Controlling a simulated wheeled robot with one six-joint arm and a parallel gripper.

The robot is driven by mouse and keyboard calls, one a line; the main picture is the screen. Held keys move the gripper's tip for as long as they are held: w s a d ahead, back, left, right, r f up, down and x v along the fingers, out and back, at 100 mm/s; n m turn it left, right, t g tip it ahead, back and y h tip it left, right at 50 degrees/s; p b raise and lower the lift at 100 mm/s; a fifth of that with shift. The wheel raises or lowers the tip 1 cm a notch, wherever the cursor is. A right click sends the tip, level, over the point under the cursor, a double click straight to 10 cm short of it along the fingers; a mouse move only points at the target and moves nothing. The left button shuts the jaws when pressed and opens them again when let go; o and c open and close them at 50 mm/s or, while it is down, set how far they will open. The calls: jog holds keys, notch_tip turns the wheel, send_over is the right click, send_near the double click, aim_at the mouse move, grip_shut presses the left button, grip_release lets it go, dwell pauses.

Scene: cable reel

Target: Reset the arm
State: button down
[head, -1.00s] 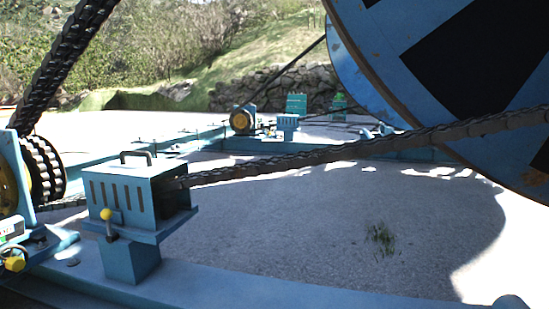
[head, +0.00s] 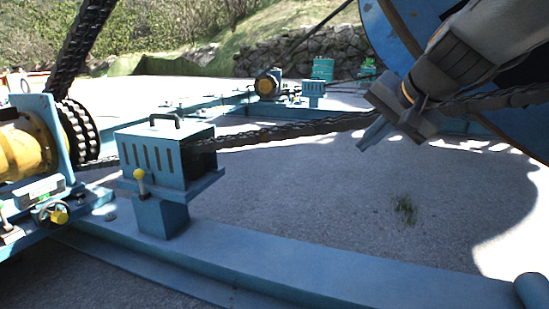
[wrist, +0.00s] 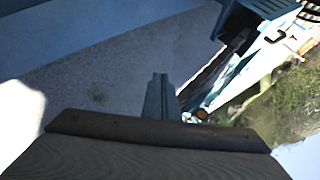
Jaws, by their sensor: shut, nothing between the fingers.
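My gripper (head: 375,131) is at the upper right of the head view, in front of the big blue reel (head: 395,35). Its fingers point down and to the left, shut with nothing between them. In the wrist view the shut fingers (wrist: 157,95) stick up from the middle over blurred ground. The gripper overlaps the dark chain (head: 290,132) in the head view; I cannot tell how far apart they are.
A blue box with a handle (head: 160,155) stands on the blue beam (head: 270,255), with a yellow-knobbed lever (head: 140,176) on its front. A yellow motor (head: 22,148) and chain sprocket (head: 78,130) are at left. The grey ground (head: 330,200) beyond the beam is open.

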jog(key=s+a+f+n+g+y, duration=0.1)
jog(key=s+a+f+n+g, duration=0.3)
jog(key=a, duration=0.6)
jog(key=s+a+f+n+g+h, duration=0.1)
jog(key=s+a+f+n+g, duration=0.15)
jog(key=s+a+f, duration=0.4)
jog(key=s+a+f+n+g, duration=0.1)
jog(key=s+f+n, duration=0.25)
jog(key=s, duration=0.65)
jog(key=s+a+f+n+g+h, duration=0.1)
jog(key=s+a+f+n, duration=0.3)
jog(key=s, duration=0.4)
jog(key=d+r+m+p, duration=0.2)
jog(key=d+r+p, duration=0.5)
jog(key=p, duration=0.5)
jog(key=d+r+m+h+p, duration=0.1)
jog(key=d+r+m+p, duration=0.1)
jog(key=d+r+p, duration=0.5)
jog(key=d+r+m+p, duration=0.2)
jog(key=d+r+p, duration=0.5)
jog(key=r+p, duration=0.7)
jog(key=p, duration=0.5)
jog(key=shift+r+h, duration=0.15)
jog(key=shift+h, duration=0.15)
jog(key=shift+d+m, duration=0.1)
jog(key=shift+m, duration=0.2)
